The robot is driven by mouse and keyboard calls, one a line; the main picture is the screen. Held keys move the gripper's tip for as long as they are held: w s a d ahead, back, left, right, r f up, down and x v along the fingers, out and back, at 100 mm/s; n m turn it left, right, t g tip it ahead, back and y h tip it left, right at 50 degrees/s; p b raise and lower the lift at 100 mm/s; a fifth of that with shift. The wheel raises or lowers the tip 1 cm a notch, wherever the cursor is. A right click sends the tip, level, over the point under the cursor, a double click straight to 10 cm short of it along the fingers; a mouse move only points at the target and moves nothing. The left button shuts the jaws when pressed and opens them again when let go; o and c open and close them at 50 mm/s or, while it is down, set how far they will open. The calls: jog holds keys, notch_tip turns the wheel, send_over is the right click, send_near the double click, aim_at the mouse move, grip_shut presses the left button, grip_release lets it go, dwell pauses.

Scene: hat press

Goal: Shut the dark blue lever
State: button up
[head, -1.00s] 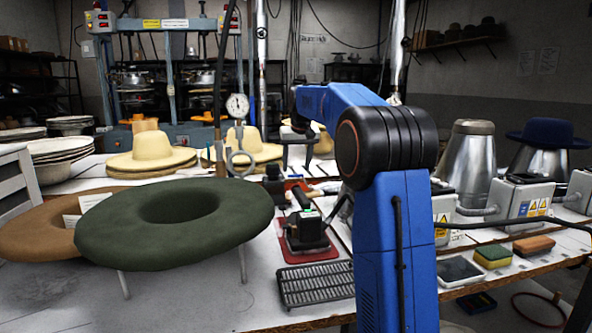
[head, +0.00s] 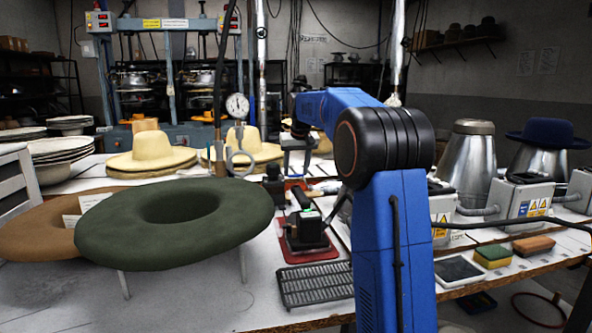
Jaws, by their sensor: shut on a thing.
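My gripper (head: 297,164) is small in the head view, below the far end of my blue forearm and above the back part of the workbench. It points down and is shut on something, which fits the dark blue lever. I cannot make out the lever itself clearly at this distance. The contact between the fingertips and the lever is too small to see, and so is the lever's angle.
A green felt hat body (head: 172,222) fills the left foreground. A black iron (head: 305,232) stands on a red mat, with a grey rack (head: 315,285) in front. Straw hats (head: 150,152) and a round gauge (head: 237,106) stand left of my gripper. Grey control boxes (head: 520,200) line the right.

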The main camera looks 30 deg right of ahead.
jog(key=shift+s, duration=0.1)
jog(key=shift+s+d+n+y, duration=0.3)
jog(key=shift+s+n+y, duration=0.45)
jog(key=shift+n, duration=0.95)
jog(key=shift+s+d+n+y, duration=0.3)
jog(key=shift+s+n+y, duration=0.45)
jog(key=shift+n, duration=0.95)
jog(key=shift+s+d+n+y, duration=0.4)
jog(key=shift+s+n, duration=0.5)
jog(key=shift+n, duration=0.8)
jog(key=shift+a+g, duration=0.1)
jog(key=shift+g, duration=0.2)
jog(key=o, duration=1.2)
jog(key=shift+o, duration=0.2)
notch_tip(320, 180, up, 10)
